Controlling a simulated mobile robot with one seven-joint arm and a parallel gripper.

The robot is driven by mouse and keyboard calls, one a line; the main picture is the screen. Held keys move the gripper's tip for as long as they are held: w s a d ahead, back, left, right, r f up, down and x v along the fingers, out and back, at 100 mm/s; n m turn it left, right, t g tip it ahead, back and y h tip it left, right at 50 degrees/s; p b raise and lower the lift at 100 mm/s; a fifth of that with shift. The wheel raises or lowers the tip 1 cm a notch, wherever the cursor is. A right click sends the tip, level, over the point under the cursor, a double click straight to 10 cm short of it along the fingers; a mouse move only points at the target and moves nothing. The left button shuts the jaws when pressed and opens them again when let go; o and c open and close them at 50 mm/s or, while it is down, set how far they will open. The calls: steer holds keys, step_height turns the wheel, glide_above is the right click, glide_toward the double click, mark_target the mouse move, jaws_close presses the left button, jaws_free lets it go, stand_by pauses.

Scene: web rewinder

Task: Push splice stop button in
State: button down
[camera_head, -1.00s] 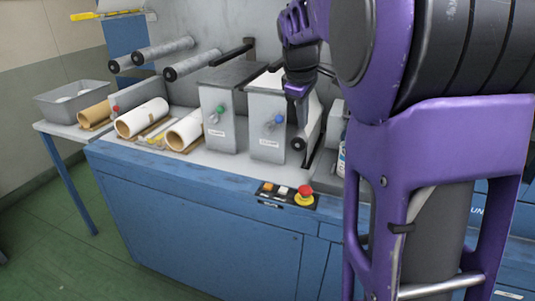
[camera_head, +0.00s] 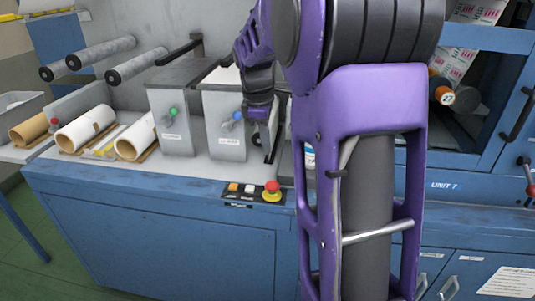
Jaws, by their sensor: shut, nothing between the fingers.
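A red mushroom button (camera_head: 272,187) on a yellow base sits at the right end of a small black control panel (camera_head: 241,197) on the blue cabinet's front edge. It looks like the stop button, but its label is too small to read. It stands up from its base; I cannot tell whether it is pressed. An orange button (camera_head: 233,187) and a white button (camera_head: 250,188) are left of it. My gripper (camera_head: 259,112) is shut and empty, pointing down behind and above the panel, in front of the right grey box. It is apart from the red button.
Two grey boxes, one with a green knob (camera_head: 173,112) and one with a blue knob (camera_head: 237,116), stand behind the panel. Cardboard rolls (camera_head: 86,129) lie left. A blue machine with a round roll end (camera_head: 443,95) stands right. The panel's front is clear.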

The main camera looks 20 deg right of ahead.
mark_target(272, 186)
steer(key=f, duration=0.4)
steer(key=d+f+b, duration=0.1)
steer(key=f, duration=0.3)
steer(key=w+d+f+b, duration=0.1)
steer(key=f, duration=0.3)
steer(key=shift+f+b, duration=0.3)
steer(key=shift+f, duration=0.6)
steer(key=shift+s+a+f, duration=0.1)
steer(key=shift+s+f, duration=0.1)
steer(key=shift+f, duration=0.2)
step_height(272, 186, up, 15)
steer(key=a+p, duration=0.2)
steer(key=p, duration=0.3)
steer(key=shift+s, duration=0.35)
steer(key=shift+r, duration=0.1)
